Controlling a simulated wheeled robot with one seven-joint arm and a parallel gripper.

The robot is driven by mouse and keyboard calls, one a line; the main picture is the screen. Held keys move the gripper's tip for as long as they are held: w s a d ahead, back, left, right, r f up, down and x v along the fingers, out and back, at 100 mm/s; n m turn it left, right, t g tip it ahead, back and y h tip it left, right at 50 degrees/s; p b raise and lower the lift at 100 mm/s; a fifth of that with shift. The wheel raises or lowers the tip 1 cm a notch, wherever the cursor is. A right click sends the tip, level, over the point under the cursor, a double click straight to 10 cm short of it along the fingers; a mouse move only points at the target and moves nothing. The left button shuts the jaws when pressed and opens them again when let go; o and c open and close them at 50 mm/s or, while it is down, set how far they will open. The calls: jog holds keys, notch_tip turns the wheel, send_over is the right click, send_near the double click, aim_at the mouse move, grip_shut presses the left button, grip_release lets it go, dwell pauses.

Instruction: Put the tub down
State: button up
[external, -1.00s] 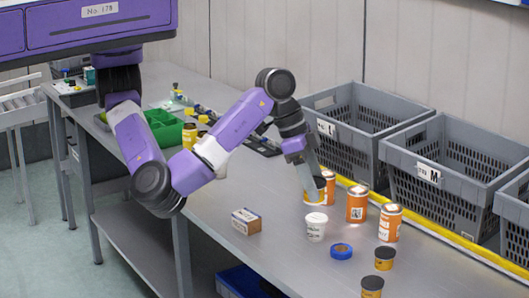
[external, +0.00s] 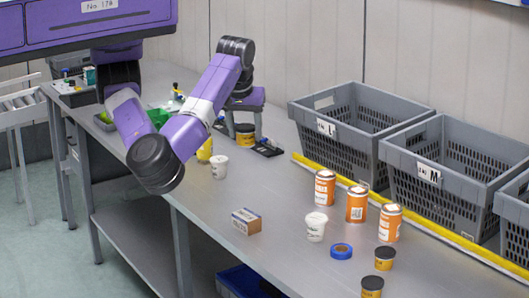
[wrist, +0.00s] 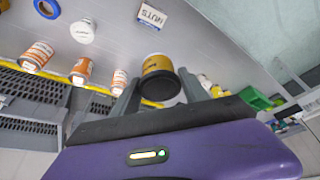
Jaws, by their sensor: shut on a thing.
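My gripper (external: 244,122) is shut on a yellow tub with a black lid (external: 245,135), over the far left part of the bench. In the wrist view the yellow tub (wrist: 160,72) sits between the two fingers (wrist: 160,95). Its lid end faces my palm. I cannot tell whether its base touches the bench or hangs just above it.
A white tub (external: 219,167) stands left of the gripper and a second white tub (external: 316,227) nearer the front. Orange cans (external: 357,204), a box (external: 246,221), blue tape (external: 341,251) and grey totes (external: 357,120) lie to the right. The mid-bench (external: 270,185) is clear.

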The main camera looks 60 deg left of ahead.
notch_tip(320, 180, down, 20)
jog(key=shift+b, duration=0.7)
jog(key=shift+f, duration=0.15)
jog(key=o, duration=1.5)
jog(key=shift+c, duration=0.2)
